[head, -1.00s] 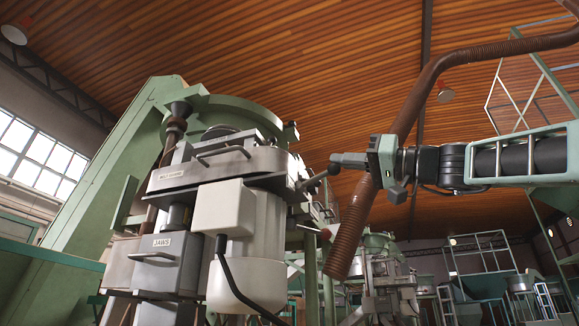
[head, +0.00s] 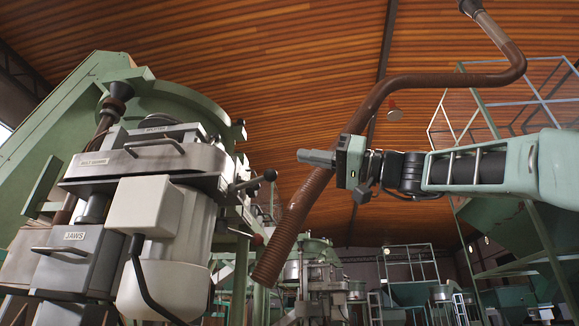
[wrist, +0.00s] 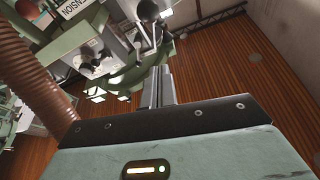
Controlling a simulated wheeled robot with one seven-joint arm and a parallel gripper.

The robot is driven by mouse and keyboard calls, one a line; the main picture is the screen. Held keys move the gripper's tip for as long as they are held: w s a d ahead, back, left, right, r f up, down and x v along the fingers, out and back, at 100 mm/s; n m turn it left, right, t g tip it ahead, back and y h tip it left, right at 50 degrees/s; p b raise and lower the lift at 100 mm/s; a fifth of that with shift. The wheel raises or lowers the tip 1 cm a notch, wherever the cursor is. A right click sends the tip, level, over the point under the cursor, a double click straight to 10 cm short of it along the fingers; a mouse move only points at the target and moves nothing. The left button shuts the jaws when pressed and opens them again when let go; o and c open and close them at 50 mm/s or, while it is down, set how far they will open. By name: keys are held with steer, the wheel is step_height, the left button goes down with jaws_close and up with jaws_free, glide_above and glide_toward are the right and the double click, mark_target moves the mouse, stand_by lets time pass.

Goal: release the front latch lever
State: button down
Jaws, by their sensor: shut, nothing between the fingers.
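The latch lever (head: 253,182) is a short metal rod with a dark ball knob on the right side of the machine's upper body. In the head view it points right and slightly up. My gripper (head: 302,156) is shut and empty, to the right of the knob and a little above it in the picture, with a visible gap. In the wrist view my shut fingers (wrist: 158,88) point up the picture. A dark ball knob (wrist: 148,11) shows beyond their tips, apart from them; its rod is hard to make out.
A brown ribbed hose (head: 310,190) hangs close behind my gripper and shows at left in the wrist view (wrist: 30,70). A red knob (head: 257,240) sits below the lever. The machine's grey JAWS box (head: 70,260) is lower left. Other machines stand farther back.

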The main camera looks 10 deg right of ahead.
steer(key=shift+v, duration=1.85)
steer(key=shift+r, duration=0.1)
steer(key=w+a+f+m+g+h+p, duration=0.1)
steer(key=w+a+f+m+h+p, duration=0.1)
steer(key=a+f, duration=0.35)
steer(key=w+a+f+m+h+p, duration=0.1)
steer(key=w+a+f+m+h, duration=0.1)
steer(key=f, duration=0.6)
steer(key=s+a+f+m+g+h+p, duration=0.1)
steer(key=s+a+f+g+h, duration=0.15)
steer(key=f, duration=0.55)
steer(key=s+a+f+m+g+h+p, duration=0.1)
steer(key=a+f+h+p, duration=0.15)
steer(key=f, duration=0.55)
steer(key=s+f+g+h+p, duration=0.1)
steer(key=s+f+g+h, duration=0.1)
steer(key=s+f, duration=0.45)
steer(key=s+f+g+h+p, duration=0.15)
steer(key=s+f, duration=0.25)
steer(key=f, duration=0.5)
steer(key=s+d+f+n+h+p, duration=0.3)
steer(key=s+d+f+h, duration=0.45)
steer(key=s+f, duration=0.45)
step_height(320, 180, up, 39)
steer(key=s+p, duration=0.1)
steer(key=p, duration=3.7)
steer(key=shift+d+g+y, duration=0.4)
steer(key=shift+s, duration=0.1)
